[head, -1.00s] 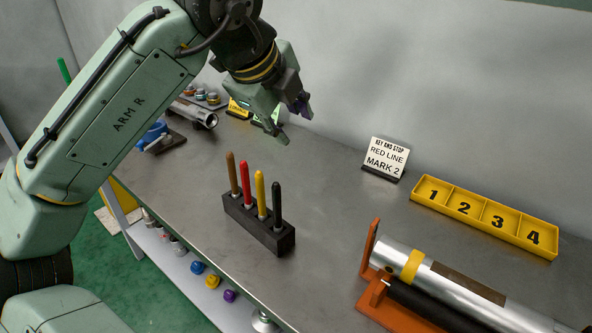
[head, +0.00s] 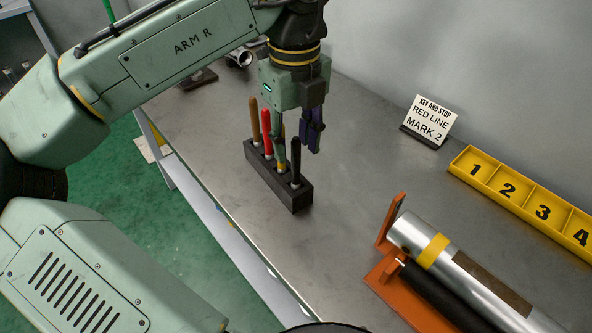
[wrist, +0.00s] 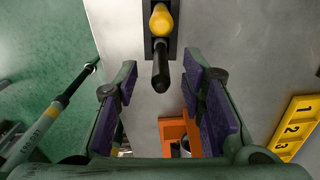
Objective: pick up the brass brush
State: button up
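A dark block (head: 277,182) on the metal bench holds upright tools in a row. Their handles are brown (head: 254,118), red (head: 266,132), yellow (head: 282,164) and black (head: 296,160). Their working ends are hidden in the block, so I cannot tell which is the brass brush. My gripper (head: 298,148) points down at the black end of the row, partly covering the yellow handle. In the wrist view my gripper (wrist: 163,80) is open and empty, with purple pads apart. There the yellow handle (wrist: 161,20) and black handle (wrist: 161,70) show ahead.
Bare bench (head: 345,175) separates the block from the vise.

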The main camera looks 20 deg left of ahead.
aim_at(296, 183)
jog(key=shift+d+f, duration=0.1)
jog(key=shift+f, duration=1.85)
jog(key=shift+c, duration=0.4)
grip_shut()
